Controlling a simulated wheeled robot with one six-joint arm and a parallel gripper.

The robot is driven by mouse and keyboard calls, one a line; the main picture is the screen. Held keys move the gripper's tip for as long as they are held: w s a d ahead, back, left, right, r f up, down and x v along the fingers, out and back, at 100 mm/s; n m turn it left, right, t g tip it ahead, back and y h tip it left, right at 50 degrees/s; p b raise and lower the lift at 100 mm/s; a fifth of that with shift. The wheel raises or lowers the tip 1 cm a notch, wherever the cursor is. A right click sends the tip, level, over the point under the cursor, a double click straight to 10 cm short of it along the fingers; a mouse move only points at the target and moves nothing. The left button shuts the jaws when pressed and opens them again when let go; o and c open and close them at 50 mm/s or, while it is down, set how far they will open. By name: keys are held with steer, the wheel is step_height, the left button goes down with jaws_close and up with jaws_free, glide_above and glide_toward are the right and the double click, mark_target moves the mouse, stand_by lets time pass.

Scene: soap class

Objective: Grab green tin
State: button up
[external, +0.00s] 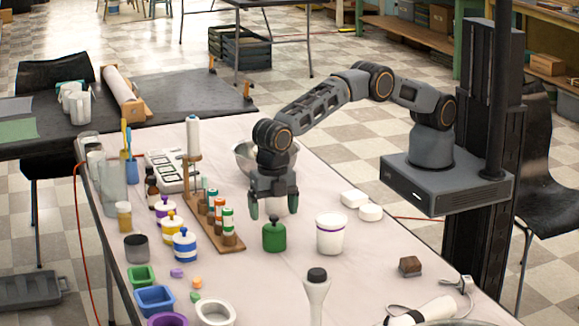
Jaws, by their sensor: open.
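The green tin (274,237) stands upright on the table, with a knob on its lid. My gripper (273,209) points down above it, with its fingers open. One finger is at the left of the tin's top and the other at its right. The fingertips appear a little higher than the tin's body. I cannot tell from this view whether the knob is between the fingers or whether anything touches.
A white tub (331,233) stands close at the right of the tin. A wooden rack (213,222) with several small bottles is at the left. A metal bowl (243,152) is behind my gripper. A white bottle with a dark cap (317,290) stands in front. The table (360,280) has free room toward the right.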

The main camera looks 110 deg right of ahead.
mark_target(274, 222)
steer(key=shift+f+p, duration=0.35)
steer(key=shift+f, duration=2.7)
steer(key=c, duration=1.1)
steer(key=shift+r, duration=0.15)
